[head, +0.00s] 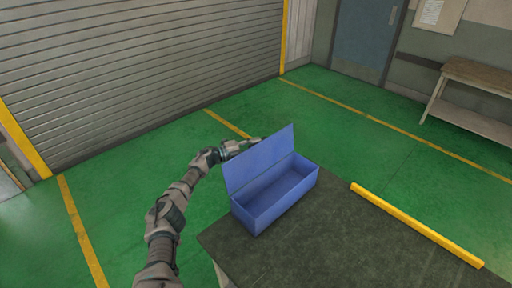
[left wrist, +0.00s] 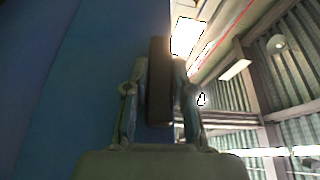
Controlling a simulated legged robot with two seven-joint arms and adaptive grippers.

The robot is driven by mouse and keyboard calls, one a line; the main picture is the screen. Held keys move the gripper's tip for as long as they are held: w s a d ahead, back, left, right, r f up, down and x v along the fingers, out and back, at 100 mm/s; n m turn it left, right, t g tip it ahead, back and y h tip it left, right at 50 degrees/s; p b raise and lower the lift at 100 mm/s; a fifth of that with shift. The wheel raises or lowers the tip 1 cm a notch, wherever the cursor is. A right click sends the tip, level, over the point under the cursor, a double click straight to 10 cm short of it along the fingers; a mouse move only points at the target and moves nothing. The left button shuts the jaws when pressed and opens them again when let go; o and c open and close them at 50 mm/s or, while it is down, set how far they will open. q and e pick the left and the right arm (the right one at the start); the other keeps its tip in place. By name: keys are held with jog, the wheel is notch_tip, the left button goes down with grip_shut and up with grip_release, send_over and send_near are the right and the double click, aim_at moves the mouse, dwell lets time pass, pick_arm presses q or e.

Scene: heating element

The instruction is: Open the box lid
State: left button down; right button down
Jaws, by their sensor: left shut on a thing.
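The blue box (head: 275,200) sits at the far left corner of the dark table. Its lid (head: 258,160) stands raised and steeply tilted, so the empty inside shows. My left gripper (head: 254,142) is at the lid's upper edge, partly hidden behind it. In the left wrist view the fingers of my left gripper (left wrist: 159,105) are shut on a dark strip at the border of the blue lid (left wrist: 85,80). Whether this strip is a handle or the lid's edge I cannot tell. My right gripper is not in view.
The table top (head: 300,255) is bare in front of the box. A yellow bar (head: 415,225) lies along its far right edge. Open green floor surrounds the table. A wooden bench (head: 475,95) stands at the far right, and a roller shutter (head: 130,60) is behind.

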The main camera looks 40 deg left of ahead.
pick_arm(q)
jog(key=shift+f, duration=0.2)
jog(key=c, duration=1)
grip_release()
jog(key=shift+a, duration=0.1)
jog(key=shift+o, duration=0.2)
jog(key=shift+w, duration=0.1)
jog(key=shift+a, duration=0.1)
jog(key=v, duration=1.2)
jog(key=shift+w+f, duration=0.1)
